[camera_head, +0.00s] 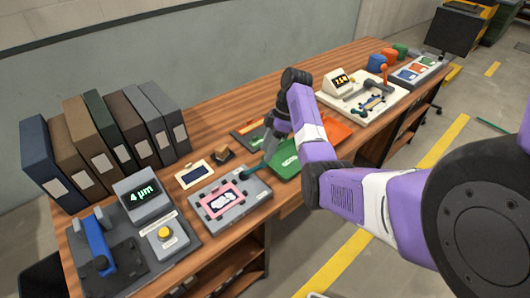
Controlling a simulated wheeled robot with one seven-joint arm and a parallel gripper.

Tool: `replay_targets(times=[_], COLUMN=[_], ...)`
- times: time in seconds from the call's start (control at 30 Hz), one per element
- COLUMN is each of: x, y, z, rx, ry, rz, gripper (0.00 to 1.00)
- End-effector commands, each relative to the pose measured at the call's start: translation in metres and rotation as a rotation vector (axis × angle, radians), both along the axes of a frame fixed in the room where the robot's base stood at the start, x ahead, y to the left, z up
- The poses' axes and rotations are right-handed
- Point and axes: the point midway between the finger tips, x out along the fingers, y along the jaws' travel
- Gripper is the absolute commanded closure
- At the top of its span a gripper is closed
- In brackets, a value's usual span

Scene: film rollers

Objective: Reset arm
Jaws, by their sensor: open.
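My purple and white arm reaches in from the right over the wooden table (215,101). My gripper (268,148) points down near the middle of the table, between the grey fixture with a pink frame (225,199) and the green tray (286,160). It is open. I see nothing clearly held between its fingers, though they are small and dark here. A teal-tipped piece (256,170) lies at the right side of the grey fixture, just below the gripper; I cannot tell whether they touch.
Several binders (104,144) stand at the back left. A gauge reading 4 µm (143,193) and a blue-handled device (97,245) are front left. An orange tray (333,131) lies behind my arm. A white station (359,101) and coloured cups (376,63) are farther right.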

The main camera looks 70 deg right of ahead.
Motion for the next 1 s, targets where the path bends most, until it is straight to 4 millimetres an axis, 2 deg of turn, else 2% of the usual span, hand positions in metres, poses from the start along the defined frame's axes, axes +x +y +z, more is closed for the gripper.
replay_targets(times=[0.7,0.77,0.83,0.9,1.0], x=[0.002,0.009,0.02,0.034,0.045], y=[-0.003,-0.013,-0.033,-0.061,-0.09], z=[0.0,-0.002,0.001,0.014,0.021], rx=[-0.001,-0.026,-0.083,-0.166,-0.268], ry=[0.006,-0.003,-0.029,-0.084,-0.167], rz=[-0.041,-0.11,-0.214,-0.336,-0.514], gripper=[0.53,0.53,0.53,0.53,0.53])
